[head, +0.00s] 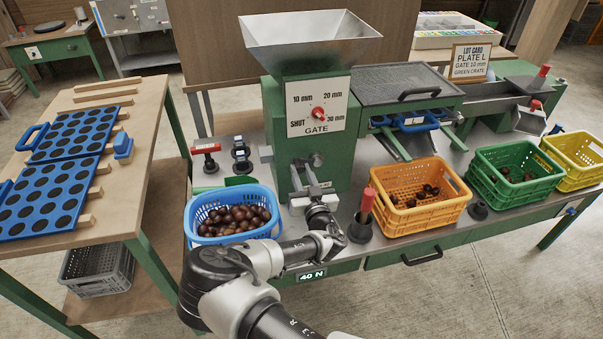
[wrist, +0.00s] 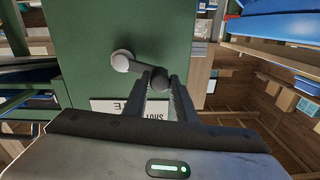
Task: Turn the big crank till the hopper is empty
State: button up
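The grey metal hopper (head: 311,38) tops the green machine; its visible inner wall is bare, its bottom is hidden. The big crank (wrist: 122,60) sits on the machine's front, below the gate plate (head: 305,108) with its red knob (head: 319,113). The crank arm runs from the pale hub to a dark handle (wrist: 160,78). My gripper (head: 305,178) is at the front of the machine. In the wrist view, my gripper's fingers (wrist: 164,82) stand on both sides of the dark handle and appear closed on it.
A blue crate (head: 201,234) full of chestnuts stands left of my gripper. Orange (head: 407,215), green (head: 522,180) and yellow (head: 580,167) crates stand to the right; the orange and green hold some chestnuts. A red-handled tool (head: 365,208) stands upright close by.

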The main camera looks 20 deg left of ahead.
grip_shut()
jog(key=shift+r, duration=0.15)
